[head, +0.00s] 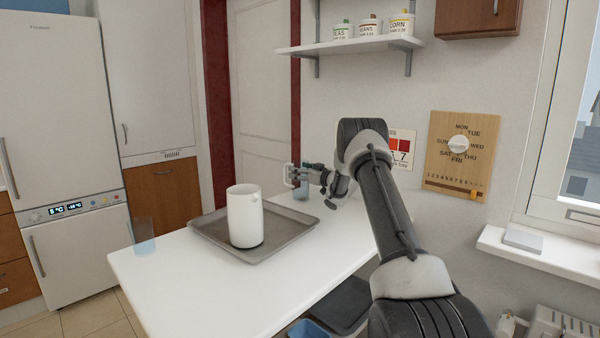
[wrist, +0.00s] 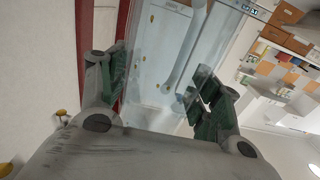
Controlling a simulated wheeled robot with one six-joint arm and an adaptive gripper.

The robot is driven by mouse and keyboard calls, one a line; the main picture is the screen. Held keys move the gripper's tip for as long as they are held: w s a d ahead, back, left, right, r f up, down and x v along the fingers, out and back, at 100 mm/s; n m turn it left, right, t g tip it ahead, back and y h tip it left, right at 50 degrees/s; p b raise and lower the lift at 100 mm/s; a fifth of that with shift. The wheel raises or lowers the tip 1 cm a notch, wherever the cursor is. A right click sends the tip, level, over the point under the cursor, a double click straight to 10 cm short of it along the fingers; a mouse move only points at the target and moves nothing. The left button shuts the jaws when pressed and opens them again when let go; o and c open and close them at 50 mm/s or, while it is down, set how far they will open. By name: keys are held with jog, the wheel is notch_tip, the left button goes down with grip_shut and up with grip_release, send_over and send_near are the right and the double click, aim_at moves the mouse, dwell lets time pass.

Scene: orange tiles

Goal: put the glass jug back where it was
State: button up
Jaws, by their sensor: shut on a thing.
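My gripper (head: 312,178) is shut on the glass jug (head: 302,184), a clear, faintly bluish vessel that is hard to make out against the wall and door. They are over the far end of the white table, beyond the tray. Whether the jug's base touches the table I cannot tell. In the wrist view the glass jug (wrist: 160,60) fills the space between the dark green finger pads of my gripper (wrist: 160,92). Its upright pose is unclear there.
A white pitcher (head: 245,217) stands on a grey tray (head: 290,243) on the white table (head: 180,290). A clear glass (head: 145,235) stands near the table's left edge. A shelf (head: 350,45) with several canisters hangs above. The table's front part is clear.

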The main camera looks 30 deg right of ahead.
jog(key=o, duration=1.3)
jog(key=shift+o, duration=0.2)
jog(key=v, duration=1.2)
jog(key=s+a+r+m+g+h, duration=0.25)
jog(key=s+r+h, duration=0.2)
jog(key=r, duration=0.35)
jog(key=s+a+r+m+g+h, duration=0.1)
jog(key=s+a+r+h, duration=0.2)
jog(key=s+r, duration=0.35)
jog(key=s+a+f+g, duration=0.1)
jog(key=s+a+g, duration=0.2)
jog(key=s, duration=1.1)
jog(key=s+a+f+g+y, duration=0.1)
jog(key=s+a, duration=0.6)
jog(key=s, duration=0.7)
jog(key=s+a+f+g, duration=0.3)
jog(key=s+a+g, duration=0.2)
jog(key=s, duration=0.9)
jog(key=shift+s+f, duration=0.15)
jog(key=shift+s, duration=0.2)
jog(key=shift+a+m, duration=0.1)
jog(key=shift+m, duration=0.15)
